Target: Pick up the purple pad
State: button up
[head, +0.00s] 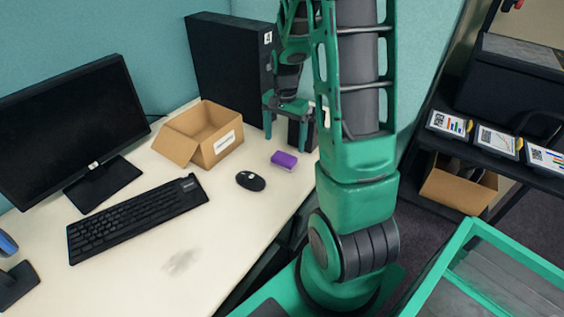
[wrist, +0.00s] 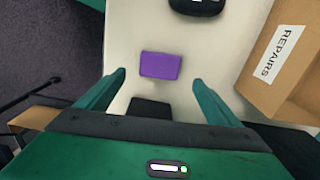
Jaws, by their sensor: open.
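The purple pad (head: 284,160) is a small block lying on the cream desk, right of the black mouse in the head view. In the wrist view the purple pad (wrist: 161,65) lies ahead of the gap between my fingers. My gripper (head: 287,136) is open and empty, pointing down above the desk, just behind the pad in the head view. In the wrist view its two green fingers (wrist: 160,79) stand apart, one on each side of the pad's width. I see no contact with the pad.
A black mouse (head: 251,181), a keyboard (head: 135,217) and an open cardboard box (head: 199,135) share the desk. The box reads REPAIRS in the wrist view (wrist: 288,65). A small dark object (wrist: 150,107) is near my fingers. The desk's front middle (head: 215,235) is clear.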

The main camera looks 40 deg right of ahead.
aim_at(284, 157)
jog(key=shift+a+f, duration=0.1)
jog(key=shift+f, duration=3.45)
jog(key=c, duration=1.1)
